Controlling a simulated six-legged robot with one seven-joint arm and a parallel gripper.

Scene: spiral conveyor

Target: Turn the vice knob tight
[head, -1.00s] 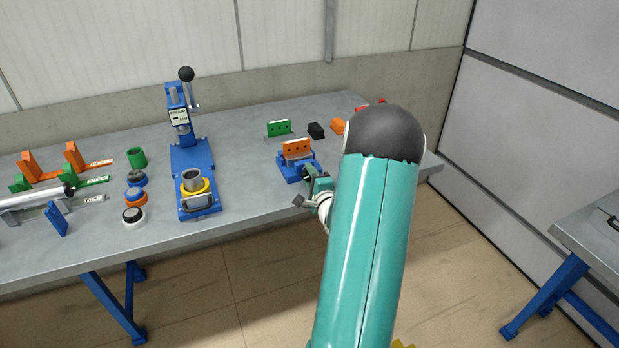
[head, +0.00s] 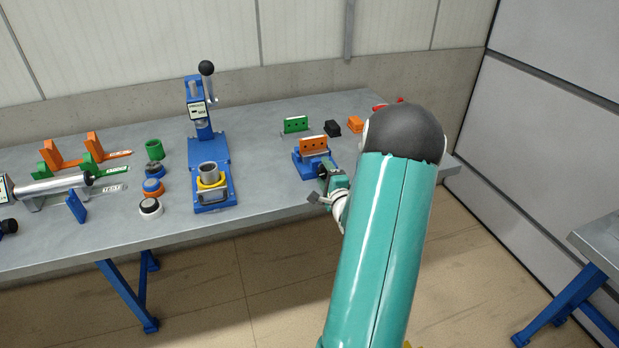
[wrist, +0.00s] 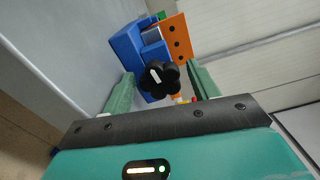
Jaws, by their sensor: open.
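The blue vice (head: 307,166) stands on the bench right of centre, with an orange plate (head: 313,146) with holes held upright at its top. In the wrist view, the vice (wrist: 127,50) shows its black lobed knob (wrist: 160,79), which carries a white mark and faces my gripper. My gripper (wrist: 162,85) is open, with its two green fingers on either side of the knob. A gap shows between each finger and the knob, and I cannot tell whether the tips reach it in depth. In the head view, my gripper (head: 328,178) is beside the vice's near right side, and the knob is hidden.
A blue press (head: 210,160) with a black-ball lever stands left of the vice. A green plate (head: 296,124), a black block (head: 332,128) and an orange block (head: 355,124) lie behind it. Several coloured rings and holders fill the bench's left. The bench's front edge is near my gripper.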

